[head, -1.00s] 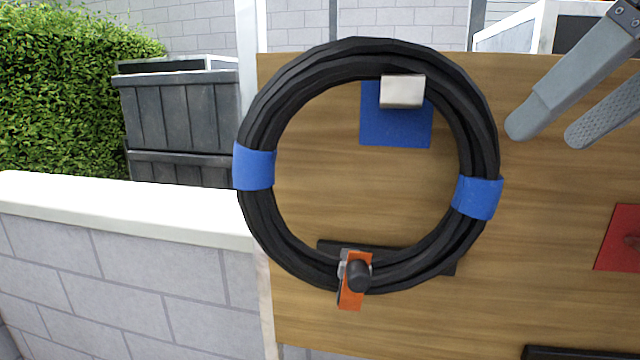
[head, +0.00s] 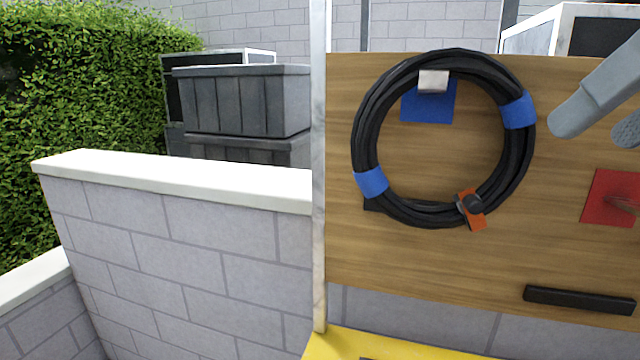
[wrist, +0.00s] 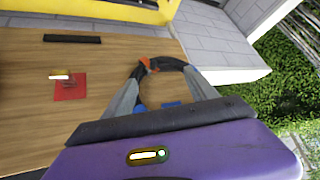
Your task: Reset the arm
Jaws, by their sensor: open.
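A coil of black cable (head: 361,140) hangs on a white hook (head: 433,80) over a blue square (head: 428,108) on a wooden board. It has two blue bands and an orange-tagged connector (head: 473,210) at its lower right. My gripper (head: 593,130) is at the upper right of the head view, in front of the board, with its two fingers apart and nothing between them. In the wrist view the open gripper (wrist: 160,80) points toward the board. The coil (wrist: 190,85) shows partly between and beyond the fingers, apparently apart from them.
The wooden board (head: 400,260) also carries a red square (head: 605,200) with a hook and a black bar (head: 578,300). A yellow surface (head: 370,345) lies below. A low block wall (head: 180,240) with a white cap, dark crates (head: 240,100) and a hedge (head: 80,110) are to the left.

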